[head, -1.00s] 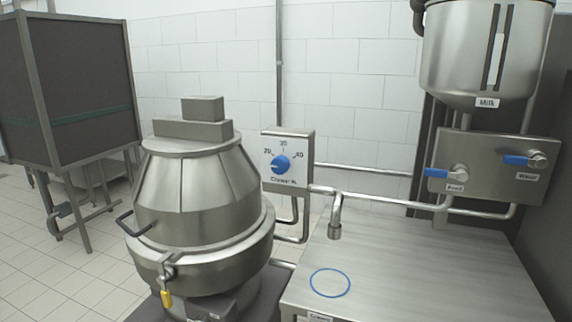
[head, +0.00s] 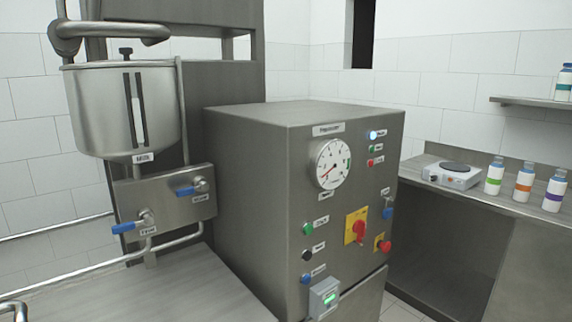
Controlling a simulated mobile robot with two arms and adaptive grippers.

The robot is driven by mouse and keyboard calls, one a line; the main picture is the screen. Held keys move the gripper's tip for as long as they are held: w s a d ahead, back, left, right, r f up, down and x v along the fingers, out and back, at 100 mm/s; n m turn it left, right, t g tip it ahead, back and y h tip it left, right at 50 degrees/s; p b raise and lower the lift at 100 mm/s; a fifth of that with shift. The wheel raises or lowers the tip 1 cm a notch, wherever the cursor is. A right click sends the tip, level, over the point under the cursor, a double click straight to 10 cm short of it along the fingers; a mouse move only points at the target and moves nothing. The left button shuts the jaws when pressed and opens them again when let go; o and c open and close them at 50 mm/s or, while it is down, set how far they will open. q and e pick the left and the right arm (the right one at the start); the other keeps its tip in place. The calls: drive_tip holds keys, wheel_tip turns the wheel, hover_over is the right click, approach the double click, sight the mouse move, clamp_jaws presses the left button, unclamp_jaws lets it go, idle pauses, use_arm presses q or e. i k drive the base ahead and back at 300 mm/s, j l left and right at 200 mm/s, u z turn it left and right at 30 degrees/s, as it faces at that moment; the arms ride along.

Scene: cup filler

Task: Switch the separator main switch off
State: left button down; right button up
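A steel control cabinet (head: 245,165) stands in the middle of the head view. Its front carries a red rotary switch (head: 359,231) on a yellow plate. The red handle looks roughly upright, but I cannot read any label beside it or tell whether it is the separator's switch. A red mushroom button (head: 384,246) on a yellow base sits at its lower right. The separator itself is not in view. Neither of my grippers is in view.
The cabinet also has a dial gauge (head: 331,164), a lit lamp (head: 374,135) and several buttons. A milk tank (head: 100,110) hangs at the left above a valve panel (head: 165,207). A hot plate (head: 453,175) and bottles (head: 524,183) stand on the right counter.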

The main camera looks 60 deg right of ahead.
sight(359, 227)
drive_tip(key=z, duration=2.1)
